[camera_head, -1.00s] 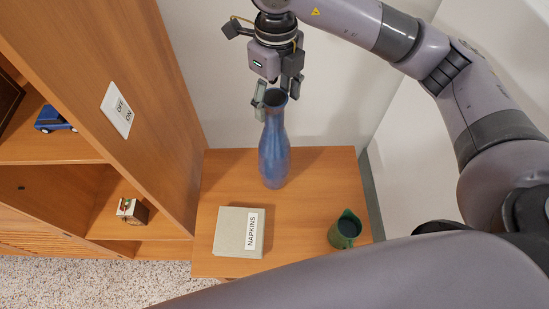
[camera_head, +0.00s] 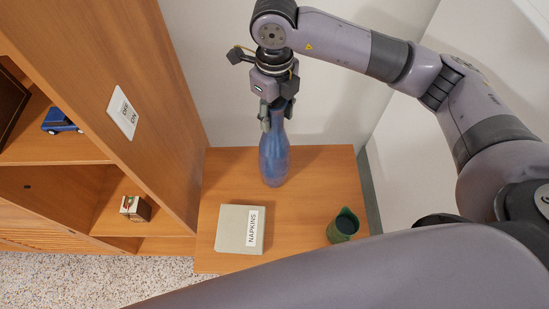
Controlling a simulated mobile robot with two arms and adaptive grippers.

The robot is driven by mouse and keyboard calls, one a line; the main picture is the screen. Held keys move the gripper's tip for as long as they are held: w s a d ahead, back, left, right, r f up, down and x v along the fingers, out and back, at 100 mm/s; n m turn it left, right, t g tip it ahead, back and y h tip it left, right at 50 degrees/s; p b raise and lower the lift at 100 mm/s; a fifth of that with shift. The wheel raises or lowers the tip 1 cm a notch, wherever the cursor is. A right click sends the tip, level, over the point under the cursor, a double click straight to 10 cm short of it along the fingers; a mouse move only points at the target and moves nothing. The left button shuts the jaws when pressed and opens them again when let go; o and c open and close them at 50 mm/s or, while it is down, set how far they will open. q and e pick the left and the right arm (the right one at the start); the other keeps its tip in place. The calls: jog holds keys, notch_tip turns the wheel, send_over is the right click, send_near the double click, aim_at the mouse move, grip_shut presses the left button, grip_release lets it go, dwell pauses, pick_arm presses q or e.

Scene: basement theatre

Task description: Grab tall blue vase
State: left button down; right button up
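The tall blue vase (camera_head: 274,160) stands upright on the small wooden table (camera_head: 330,179), towards its back. My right gripper (camera_head: 276,115) comes down from above onto the neck of the vase. One finger is on each side of the neck, and both look closed against it. The gripper hides the vase's rim. My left gripper is not in view.
A wooden shelf unit (camera_head: 150,70) with a switch plate (camera_head: 122,112) rises at the left. The wall is close behind.

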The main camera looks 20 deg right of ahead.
grip_shut()
jog(key=shift+w+r, duration=0.1)
jog(key=shift+r, duration=0.05)
dwell(0.4)
